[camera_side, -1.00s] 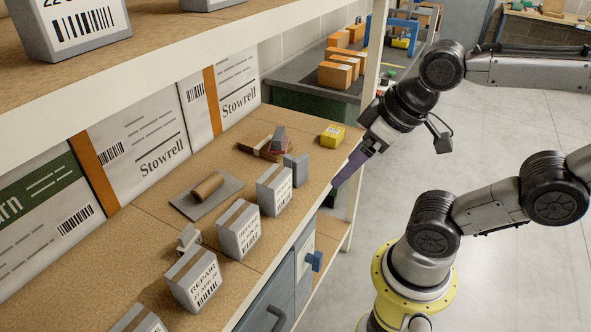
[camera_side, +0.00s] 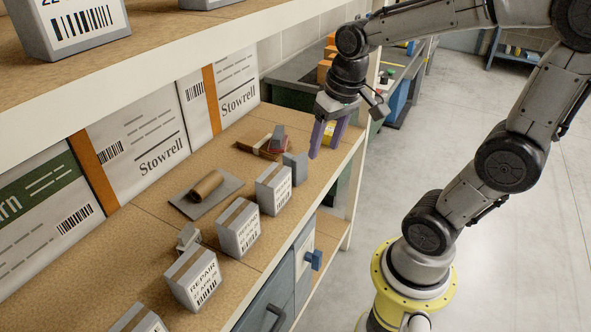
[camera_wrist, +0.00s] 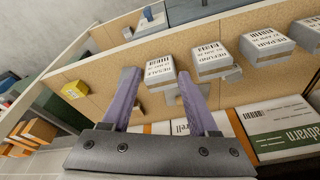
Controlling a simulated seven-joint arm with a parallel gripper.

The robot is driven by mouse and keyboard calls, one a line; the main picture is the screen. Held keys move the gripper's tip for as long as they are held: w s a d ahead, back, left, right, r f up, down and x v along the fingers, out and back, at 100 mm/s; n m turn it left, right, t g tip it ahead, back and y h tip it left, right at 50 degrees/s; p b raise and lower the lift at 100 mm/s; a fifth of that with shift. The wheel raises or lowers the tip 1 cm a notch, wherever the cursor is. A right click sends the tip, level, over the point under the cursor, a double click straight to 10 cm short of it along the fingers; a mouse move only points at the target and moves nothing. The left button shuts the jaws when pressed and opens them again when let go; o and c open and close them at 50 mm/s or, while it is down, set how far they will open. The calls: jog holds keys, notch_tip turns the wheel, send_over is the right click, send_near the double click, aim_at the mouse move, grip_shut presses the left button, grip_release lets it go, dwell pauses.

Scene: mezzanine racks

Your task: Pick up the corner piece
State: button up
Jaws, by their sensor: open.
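A small grey angular piece (camera_side: 187,237), which looks like the corner piece, lies on the brown shelf board behind the gap between two labelled grey boxes. It also shows, partly hidden, in the wrist view (camera_wrist: 234,75). My gripper (camera_side: 323,150) has two purple fingers, open and empty, pointing down above the far end of the shelf. It is well away from the grey piece, near a plain grey block (camera_side: 296,166). In the wrist view, my gripper (camera_wrist: 158,73) frames a grey box beyond its fingertips.
Grey labelled boxes, including the REPAIR box (camera_side: 193,279), line the shelf's front edge. A brown roll (camera_side: 207,185) lies on a grey sheet. A yellow box (camera_wrist: 74,90) stands at the far end. An upper shelf (camera_side: 190,65) overhangs the back.

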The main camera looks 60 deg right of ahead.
jog(key=w+d+f+m+g, duration=0.2)
jog(key=w+d+f+m, duration=0.4)
jog(key=w+d, duration=0.3)
jog(key=m, duration=1)
send_over(305, 168)
jog(key=d, duration=0.2)
notch_tip(305, 168, down, 6)
jog(key=shift+g+y, duration=0.3)
jog(key=f, duration=0.7)
jog(key=shift+w+d+f, duration=0.1)
jog(key=shift+w+f, duration=0.15)
jog(key=shift+f, duration=0.1)
jog(key=shift+w+a+f, duration=0.1)
jog(key=shift+a+f, duration=0.05)
jog(key=shift+f, duration=1.2)
jog(key=shift+a+f, duration=0.1)
jog(key=shift+f, duration=1.25)
grip_shut()
